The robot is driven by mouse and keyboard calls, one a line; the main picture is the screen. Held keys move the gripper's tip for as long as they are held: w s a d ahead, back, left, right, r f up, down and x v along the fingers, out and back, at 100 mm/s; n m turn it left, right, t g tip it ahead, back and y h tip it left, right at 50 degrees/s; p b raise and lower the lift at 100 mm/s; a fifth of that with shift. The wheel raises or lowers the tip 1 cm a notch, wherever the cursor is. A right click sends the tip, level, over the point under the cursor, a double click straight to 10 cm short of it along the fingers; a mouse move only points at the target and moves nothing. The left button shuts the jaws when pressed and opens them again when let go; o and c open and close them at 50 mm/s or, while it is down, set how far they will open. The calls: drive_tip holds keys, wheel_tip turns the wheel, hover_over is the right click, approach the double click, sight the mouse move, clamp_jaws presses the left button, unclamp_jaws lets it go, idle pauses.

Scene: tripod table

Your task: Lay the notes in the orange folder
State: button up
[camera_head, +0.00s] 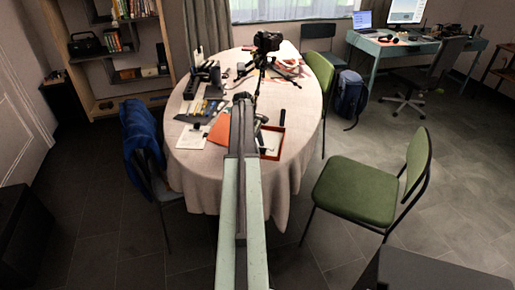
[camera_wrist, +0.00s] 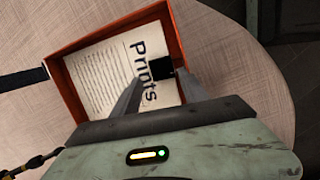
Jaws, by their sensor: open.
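In the head view the orange folder (camera_head: 219,130) lies on the cloth-covered table, left of my arm and partly hidden by it. A white written sheet (camera_head: 190,138) lies left of it, with a small dark thing at its top edge. An orange-red tray (camera_head: 281,147) stands right of my arm. In the wrist view the tray (camera_wrist: 62,86) holds a printed white sheet (camera_wrist: 103,75) marked "Prints", with a black piece at its right. My gripper (camera_wrist: 160,78) is open above the tray, its fingers over the sheet; nothing shows held. I cannot tell which sheet is the notes.
A tripod with a black camera (camera_head: 267,41) stands on the table (camera_head: 298,168), beyond the tray. Several dark tools and boxes crowd the left side. Green chairs (camera_head: 358,190) stand right of the table, and a blue jacket (camera_head: 141,127) hangs at the left.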

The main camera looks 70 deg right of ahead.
drive_tip(key=p+v, duration=1.2)
drive_tip(key=shift+r, duration=0.2)
drive_tip(key=shift+a+f, duration=0.1)
drive_tip(key=w+a+t, duration=0.1)
drive_tip(key=w+a, duration=1)
drive_tip(key=a, duration=0.6)
drive_tip(key=w+a+t, duration=0.1)
drive_tip(key=w+a, duration=1.1)
drive_tip(key=a, duration=0.4)
drive_tip(key=a+y, duration=0.1)
drive_tip(key=a, duration=3.7)
drive_tip(key=shift+f+m+t, duration=0.4)
